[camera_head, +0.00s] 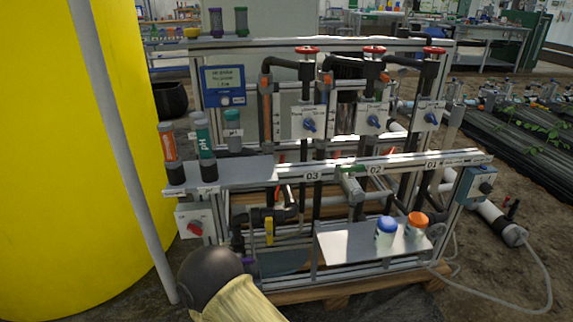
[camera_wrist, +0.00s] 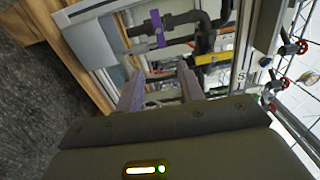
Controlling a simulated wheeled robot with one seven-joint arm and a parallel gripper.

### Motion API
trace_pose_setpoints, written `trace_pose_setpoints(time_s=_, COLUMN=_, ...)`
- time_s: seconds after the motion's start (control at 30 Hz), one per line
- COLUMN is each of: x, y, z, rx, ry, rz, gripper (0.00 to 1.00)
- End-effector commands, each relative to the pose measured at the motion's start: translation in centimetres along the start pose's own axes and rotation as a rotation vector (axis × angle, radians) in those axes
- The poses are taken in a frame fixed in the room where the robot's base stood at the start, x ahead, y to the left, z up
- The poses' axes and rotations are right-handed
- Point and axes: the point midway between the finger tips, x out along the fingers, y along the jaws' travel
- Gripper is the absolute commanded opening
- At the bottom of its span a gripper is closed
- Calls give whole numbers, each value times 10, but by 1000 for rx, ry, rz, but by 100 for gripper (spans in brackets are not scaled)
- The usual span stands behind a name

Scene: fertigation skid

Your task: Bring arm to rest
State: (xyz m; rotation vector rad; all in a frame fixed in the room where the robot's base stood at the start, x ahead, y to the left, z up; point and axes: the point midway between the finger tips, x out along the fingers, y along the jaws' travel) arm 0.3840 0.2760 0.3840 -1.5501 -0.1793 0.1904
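My gripper (camera_wrist: 160,82) shows in the wrist view with its two fingers apart and nothing visible between them. Beyond the fingers are dark pipes and a purple valve handle (camera_wrist: 157,27) of the fertigation skid; whether the fingers touch anything I cannot tell. In the head view my arm, with a dark round joint and a beige sleeve, is at the bottom, in front of the skid's lower left. The gripper itself cannot be made out there.
The skid's silver frame (camera_head: 340,172) carries red-knobbed valves, pipes and bottles. A lower shelf (camera_head: 345,243) holds a blue-capped jar (camera_head: 386,232) and an orange-capped jar (camera_head: 416,226). A yellow tank (camera_head: 60,170) and grey pole (camera_head: 115,130) stand left. A hose (camera_head: 500,301) lies right.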

Motion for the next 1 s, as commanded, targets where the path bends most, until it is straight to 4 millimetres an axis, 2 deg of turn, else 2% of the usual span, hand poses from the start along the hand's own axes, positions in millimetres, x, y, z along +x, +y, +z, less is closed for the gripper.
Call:
trace_pose_setpoints(time_s=0.17, x=16, y=-16, z=-13, rx=-39, ry=37, rz=67, gripper=38)
trace_pose_setpoints(time_s=0.4, x=50, y=-52, z=-51, rx=-188, ry=70, rz=299, gripper=38)
trace_pose_setpoints(time_s=0.53, x=61, y=-73, z=-71, rx=-283, ry=42, rz=427, gripper=38)
trace_pose_setpoints(time_s=0.77, x=62, y=-117, z=-108, rx=-468, ry=-69, rz=630, gripper=38)
trace_pose_setpoints(time_s=1.0, x=42, y=-170, z=-151, rx=-681, ry=-245, rz=809, gripper=38)
